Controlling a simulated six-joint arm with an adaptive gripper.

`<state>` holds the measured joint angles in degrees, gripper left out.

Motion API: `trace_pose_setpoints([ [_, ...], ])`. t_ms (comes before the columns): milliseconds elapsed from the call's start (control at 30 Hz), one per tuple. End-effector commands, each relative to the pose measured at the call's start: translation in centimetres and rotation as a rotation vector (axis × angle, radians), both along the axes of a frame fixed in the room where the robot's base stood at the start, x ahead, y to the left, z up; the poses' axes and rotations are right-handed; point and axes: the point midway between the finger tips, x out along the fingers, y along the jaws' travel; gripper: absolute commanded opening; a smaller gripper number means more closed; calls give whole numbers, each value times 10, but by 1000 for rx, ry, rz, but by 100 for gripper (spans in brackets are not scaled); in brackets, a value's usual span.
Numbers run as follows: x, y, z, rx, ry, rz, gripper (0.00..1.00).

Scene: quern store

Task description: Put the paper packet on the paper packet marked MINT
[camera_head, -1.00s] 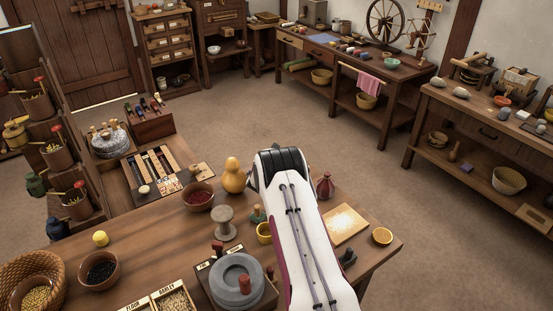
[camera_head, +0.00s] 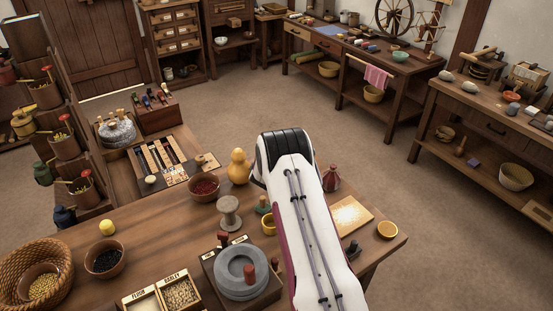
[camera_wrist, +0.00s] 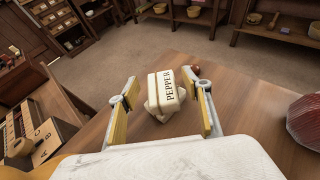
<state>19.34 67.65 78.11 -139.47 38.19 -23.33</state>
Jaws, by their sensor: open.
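My gripper is open, one finger on each side of the PEPPER packet, with gaps showing between. In the head view my arm hides the packets and my gripper. The word MINT is not visible in any view.
A yellow gourd (camera_head: 238,167), a bowl of red contents (camera_head: 204,187) and a stone quern (camera_head: 241,272) stand left of my arm.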

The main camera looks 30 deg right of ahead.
Motion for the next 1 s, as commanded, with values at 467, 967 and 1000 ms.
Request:
trace_pose_setpoints([
  [467,-27,28,17,-1,1,0,49],
  [967,-54,55,33,-1,1,0,49],
  [1000,-55,56,33,-1,1,0,49],
])
